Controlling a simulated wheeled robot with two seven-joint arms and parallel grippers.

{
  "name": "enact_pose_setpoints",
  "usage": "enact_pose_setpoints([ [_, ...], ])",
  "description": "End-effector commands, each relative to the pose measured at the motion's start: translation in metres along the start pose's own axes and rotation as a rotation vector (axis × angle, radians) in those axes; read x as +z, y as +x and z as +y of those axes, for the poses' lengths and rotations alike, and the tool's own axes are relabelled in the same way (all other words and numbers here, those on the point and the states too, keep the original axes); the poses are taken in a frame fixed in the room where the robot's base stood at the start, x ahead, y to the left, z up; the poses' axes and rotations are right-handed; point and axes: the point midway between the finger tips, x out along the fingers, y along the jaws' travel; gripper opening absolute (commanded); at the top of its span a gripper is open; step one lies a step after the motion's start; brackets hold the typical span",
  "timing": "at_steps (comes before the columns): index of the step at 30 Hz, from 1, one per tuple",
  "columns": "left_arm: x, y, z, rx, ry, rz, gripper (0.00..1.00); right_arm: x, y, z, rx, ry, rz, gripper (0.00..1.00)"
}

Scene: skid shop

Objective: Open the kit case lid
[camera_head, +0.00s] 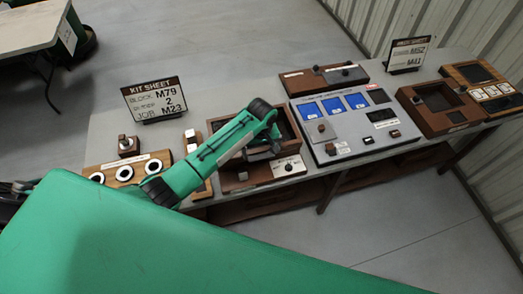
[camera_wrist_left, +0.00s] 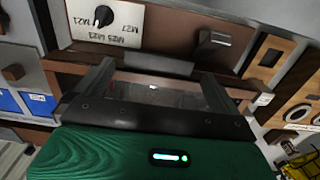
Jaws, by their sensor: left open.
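The kit case (camera_head: 217,126) is a brown box on the bench, with a dark inner area inside its rim. A front panel with a dial (camera_head: 288,167) and a small brown block (camera_head: 242,176) sits on its near side. In the left wrist view the dial panel (camera_wrist_left: 75,15) reads M21 to M27, upside down, beside a dark block handle (camera_wrist_left: 218,48). My left gripper (camera_head: 262,152) is over the case, its fingers (camera_wrist_left: 155,80) apart and empty. My arm hides part of the case, and I cannot tell how its lid lies. My right gripper is out of view.
A kit sheet sign (camera_head: 153,99) stands behind left. A board with white rings (camera_head: 128,168) lies to the left. A grey panel with blue tiles (camera_head: 355,128) stands close on the right, with brown boxes (camera_head: 438,106) beyond. Bare bench (camera_head: 110,125) shows at left.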

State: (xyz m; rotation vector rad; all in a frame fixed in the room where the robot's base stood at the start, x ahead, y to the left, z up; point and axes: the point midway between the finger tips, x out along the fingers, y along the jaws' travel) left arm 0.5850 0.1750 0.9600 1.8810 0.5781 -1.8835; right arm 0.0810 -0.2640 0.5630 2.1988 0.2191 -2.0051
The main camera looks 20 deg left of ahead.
Motion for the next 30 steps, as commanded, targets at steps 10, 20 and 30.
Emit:
enact_pose_setpoints([
  [10, 0.0, 0.028, 0.0, 0.0, 0.001, 0.0, 1.0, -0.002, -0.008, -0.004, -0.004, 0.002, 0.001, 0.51],
  [20, 0.0, 0.029, 0.0, 0.001, 0.001, 0.001, 0.88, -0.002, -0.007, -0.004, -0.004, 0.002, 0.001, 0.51],
  [30, -0.001, 0.029, 0.001, 0.0, 0.001, -0.002, 0.5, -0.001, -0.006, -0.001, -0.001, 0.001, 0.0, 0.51],
])
